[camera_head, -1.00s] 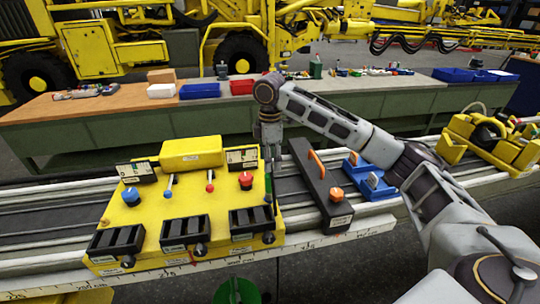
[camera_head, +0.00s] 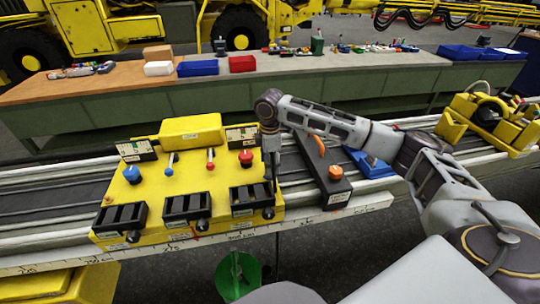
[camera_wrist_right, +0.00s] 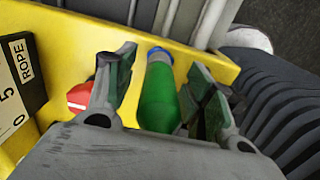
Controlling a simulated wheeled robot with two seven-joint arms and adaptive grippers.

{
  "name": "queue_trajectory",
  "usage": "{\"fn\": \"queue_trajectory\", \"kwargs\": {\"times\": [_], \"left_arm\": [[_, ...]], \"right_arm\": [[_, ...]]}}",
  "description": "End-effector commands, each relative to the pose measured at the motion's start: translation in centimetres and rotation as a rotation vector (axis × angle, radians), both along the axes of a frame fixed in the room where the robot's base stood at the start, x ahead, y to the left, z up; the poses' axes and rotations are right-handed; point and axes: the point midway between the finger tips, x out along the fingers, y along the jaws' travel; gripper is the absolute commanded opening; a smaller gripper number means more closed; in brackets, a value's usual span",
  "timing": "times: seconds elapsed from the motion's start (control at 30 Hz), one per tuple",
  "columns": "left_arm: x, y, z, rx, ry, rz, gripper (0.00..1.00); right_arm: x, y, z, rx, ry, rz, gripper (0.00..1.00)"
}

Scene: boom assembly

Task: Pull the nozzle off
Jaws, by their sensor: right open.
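A green cylindrical piece with a blue tip (camera_wrist_right: 160,92), which looks like the nozzle, shows in the right wrist view over the yellow control box. My right gripper (camera_wrist_right: 163,85) is open, with one finger on each side of it. Gaps show beside the piece, so the fingers do not look closed on it. In the head view my right gripper (camera_head: 271,172) points down at the right edge of the yellow control box (camera_head: 215,190). The nozzle is hidden or too small to make out there. My left gripper is not in view.
A red knob (camera_head: 246,158) stands just left of my right gripper. A black block with an orange handle (camera_head: 335,185) and a blue holder (camera_head: 372,166) lie to the right. A yellow machine part (camera_head: 490,120) sits farther right. A workbench with bins (camera_head: 200,68) stands behind.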

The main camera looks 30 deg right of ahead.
Motion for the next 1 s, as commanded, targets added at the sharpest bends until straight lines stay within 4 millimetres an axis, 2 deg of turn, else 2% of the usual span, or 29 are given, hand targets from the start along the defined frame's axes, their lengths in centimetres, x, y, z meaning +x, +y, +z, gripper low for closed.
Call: {"fn": "queue_trajectory", "kwargs": {"times": [0.2, 0.5, 0.9, 0.93, 1.0], "left_arm": [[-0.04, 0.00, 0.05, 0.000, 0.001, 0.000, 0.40], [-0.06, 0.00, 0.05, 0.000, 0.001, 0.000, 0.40], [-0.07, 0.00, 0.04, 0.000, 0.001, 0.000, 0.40], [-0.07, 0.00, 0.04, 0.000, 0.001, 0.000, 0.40], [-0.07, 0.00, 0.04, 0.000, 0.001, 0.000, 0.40]], "right_arm": [[-0.01, -0.03, -1.00, 0.000, 0.000, 0.000, 0.53], [-0.01, -0.03, -1.07, 0.000, 0.000, 0.000, 0.53], [-0.01, -0.02, -1.05, 0.000, 0.000, 0.000, 0.02], [-0.01, -0.02, -1.05, 0.000, 0.000, 0.000, 0.26], [-0.01, -0.01, -1.05, 0.000, 0.000, 0.000, 0.17]]}}
